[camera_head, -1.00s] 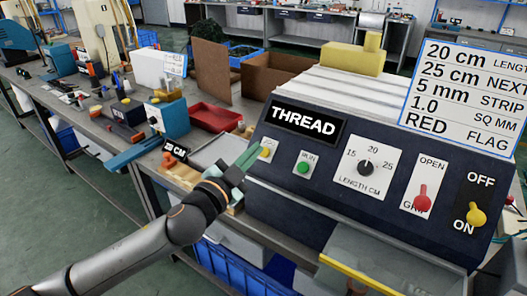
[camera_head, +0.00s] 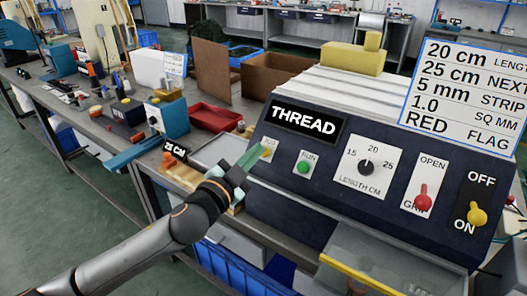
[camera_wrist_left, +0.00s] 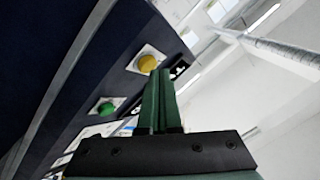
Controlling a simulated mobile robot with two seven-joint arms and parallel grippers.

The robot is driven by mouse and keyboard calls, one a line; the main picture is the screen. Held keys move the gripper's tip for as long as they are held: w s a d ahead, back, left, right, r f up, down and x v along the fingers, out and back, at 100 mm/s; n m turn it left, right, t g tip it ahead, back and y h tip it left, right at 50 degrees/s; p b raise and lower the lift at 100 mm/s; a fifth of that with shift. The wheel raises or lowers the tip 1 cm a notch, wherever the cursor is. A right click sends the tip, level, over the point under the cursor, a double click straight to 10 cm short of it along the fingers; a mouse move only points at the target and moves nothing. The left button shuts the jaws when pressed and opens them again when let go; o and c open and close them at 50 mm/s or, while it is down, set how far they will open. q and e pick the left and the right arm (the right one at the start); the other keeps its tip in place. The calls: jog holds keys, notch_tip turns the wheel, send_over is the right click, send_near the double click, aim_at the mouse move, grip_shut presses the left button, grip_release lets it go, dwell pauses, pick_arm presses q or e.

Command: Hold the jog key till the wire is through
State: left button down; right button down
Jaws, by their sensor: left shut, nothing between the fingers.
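The wiring machine (camera_head: 340,215) has a sloped dark panel with a display reading THREAD (camera_head: 303,121). The yellow key (camera_head: 269,149) sits on a pale plate at the panel's left, partly covered by my gripper; its label is not readable. It also shows in the left wrist view (camera_wrist_left: 147,64). My left gripper (camera_head: 258,150) is shut and empty, its green fingertips right beside the yellow key. In the left wrist view the fingertips (camera_wrist_left: 160,75) overlap the key plate's edge; I cannot tell whether they touch the key. No wire is visible. My right gripper is out of view.
Right of the key are the green RUN button (camera_head: 303,168), the length dial (camera_head: 366,167), the red grip lever (camera_head: 423,202) in the lower position and the yellow power lever (camera_head: 477,215) at ON.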

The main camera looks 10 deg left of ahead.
pick_arm(q)
jog(key=shift+w+f, duration=0.3)
dwell(1.8)
dwell(0.4)
jog(key=shift+s+a+r+p, duration=0.15)
jog(key=shift+s+r+p, duration=0.3)
jog(key=shift+s+r, duration=0.1)
jog(key=shift+r, duration=0.1)
jog(key=s+r+p, duration=0.1)
jog(key=s+a+r+p, duration=0.1)
jog(key=s+r+p, duration=0.1)
jog(key=shift+s+a+r, duration=0.1)
jog(key=shift+s+r, duration=0.05)
jog(key=shift+s, duration=0.1)
dwell(0.5)
